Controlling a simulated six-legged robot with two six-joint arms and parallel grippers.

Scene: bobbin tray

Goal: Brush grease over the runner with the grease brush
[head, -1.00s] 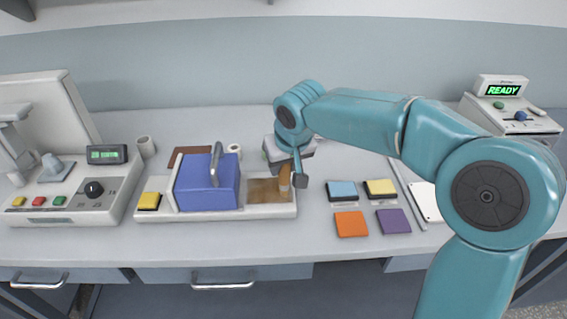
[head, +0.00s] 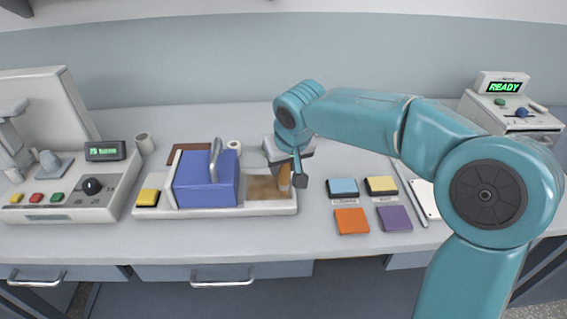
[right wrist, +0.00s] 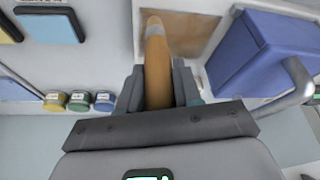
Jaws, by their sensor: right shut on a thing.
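My right gripper (right wrist: 158,88) is shut on the grease brush (right wrist: 158,65), an orange-brown handle with a grey band near the far end. In the head view the brush (head: 284,178) is upright at the right end of a white tray (head: 225,211). A flat brown surface, which looks like the runner (head: 262,188), lies in that end. In the right wrist view the brush's far end overlaps the brown surface (right wrist: 192,32); I cannot tell whether it touches. The bristles are not clearly visible. My left gripper is not in view.
A blue block with a grey handle (head: 207,183) stands on the tray left of the brown surface. Coloured pads, including an orange one (head: 351,221), lie to the right. A control machine (head: 75,192) stands at left.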

